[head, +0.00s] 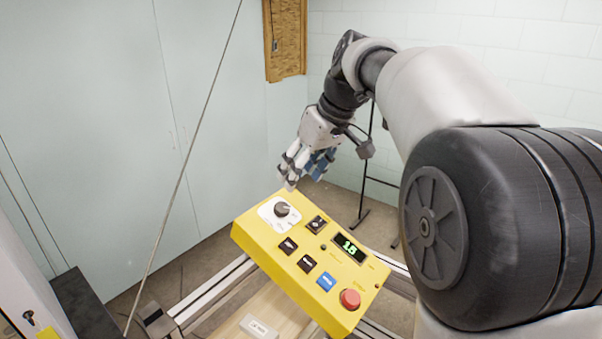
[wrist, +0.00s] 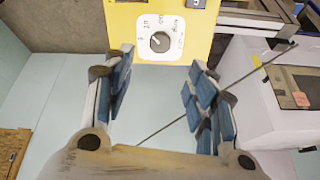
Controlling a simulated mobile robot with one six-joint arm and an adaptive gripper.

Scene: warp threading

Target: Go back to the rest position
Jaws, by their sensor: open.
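My gripper (head: 304,168) is open and empty, just behind and above the upper left end of a yellow control panel (head: 325,298) in the head view. In the wrist view the two blue-padded fingers of my gripper (wrist: 160,85) are spread wide apart. The panel (wrist: 121,38) lies beyond the fingertips, with its round knob (wrist: 160,42) between them in the picture. The knob also shows in the head view (head: 281,209). I see no contact between the fingers and the panel or knob.
The panel carries a green display (head: 350,248), a red button (head: 350,299) and a blue button (head: 326,281). Metal rails (head: 213,291) run beneath it. A thin slanted rod (head: 187,160) stands to the left. A wooden board (head: 286,42) hangs at the back. A black stand (head: 371,165) is behind my arm.

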